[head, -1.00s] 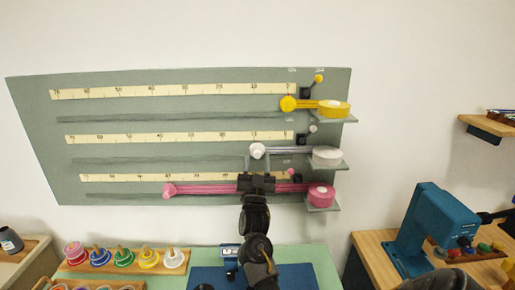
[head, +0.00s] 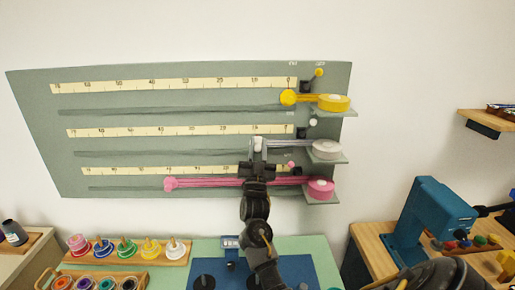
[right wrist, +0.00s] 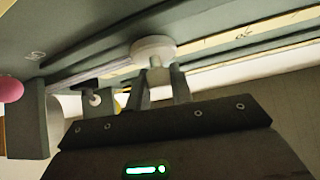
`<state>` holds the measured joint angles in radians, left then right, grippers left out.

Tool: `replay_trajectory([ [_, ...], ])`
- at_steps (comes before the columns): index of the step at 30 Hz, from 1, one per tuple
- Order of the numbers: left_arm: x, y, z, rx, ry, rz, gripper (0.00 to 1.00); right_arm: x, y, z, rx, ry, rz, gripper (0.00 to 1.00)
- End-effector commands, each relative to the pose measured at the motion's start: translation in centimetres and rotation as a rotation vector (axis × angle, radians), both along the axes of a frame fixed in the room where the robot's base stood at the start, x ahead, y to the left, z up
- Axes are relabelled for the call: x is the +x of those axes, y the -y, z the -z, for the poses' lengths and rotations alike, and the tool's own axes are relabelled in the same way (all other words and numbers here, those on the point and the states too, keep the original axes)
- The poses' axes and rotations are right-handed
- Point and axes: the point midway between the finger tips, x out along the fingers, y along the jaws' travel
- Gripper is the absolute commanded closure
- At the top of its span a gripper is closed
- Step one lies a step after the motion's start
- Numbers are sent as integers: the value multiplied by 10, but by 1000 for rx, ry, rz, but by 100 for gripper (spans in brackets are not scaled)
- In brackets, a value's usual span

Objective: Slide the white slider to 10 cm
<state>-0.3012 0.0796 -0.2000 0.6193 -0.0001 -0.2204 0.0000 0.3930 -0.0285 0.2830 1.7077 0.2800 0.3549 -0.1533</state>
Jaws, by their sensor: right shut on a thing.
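The white slider (head: 258,143) is a round white knob on the middle track of the grey-green board, roughly below the 10 mark of the middle scale (head: 180,132). A pale ribbon runs from it to the white spool (head: 327,150) on the right. My right gripper (head: 258,153) is shut on the slider from below, and its fingers hide part of it. In the right wrist view the slider (right wrist: 153,46) sits at the fingertips (right wrist: 160,72). My left gripper is not in view.
The yellow slider (head: 288,97) is on the track above and the pink slider (head: 170,184) on the track below, whose ribbon passes behind my right gripper. A blue machine (head: 440,225) stands on the right table. A rack of coloured spools (head: 125,253) stands lower left.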

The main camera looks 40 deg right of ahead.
Motion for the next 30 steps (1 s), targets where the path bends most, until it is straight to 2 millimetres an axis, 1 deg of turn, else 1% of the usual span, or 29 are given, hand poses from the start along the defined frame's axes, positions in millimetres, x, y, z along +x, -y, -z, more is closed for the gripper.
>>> replay_trajectory([
  [3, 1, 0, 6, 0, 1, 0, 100, 3, -2, 7, 5, -8, -4, 100],
  [6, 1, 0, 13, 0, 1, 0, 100, 7, -7, 7, 6, -10, -4, 100],
  [12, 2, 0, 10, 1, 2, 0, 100, 7, -7, 5, 7, -12, -4, 100],
  [13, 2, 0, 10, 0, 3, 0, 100, 7, -7, 6, 7, -13, -4, 76],
  [15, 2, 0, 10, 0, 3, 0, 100, 7, -7, 6, 7, -13, -3, 67],
  [18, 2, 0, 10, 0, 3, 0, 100, 7, -6, 5, 6, -11, -2, 56],
  [26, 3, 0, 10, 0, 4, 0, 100, 6, -7, 4, 4, -7, -2, 56],
  [30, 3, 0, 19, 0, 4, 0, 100, 0, -13, 16, 5, -7, -3, 56],
])
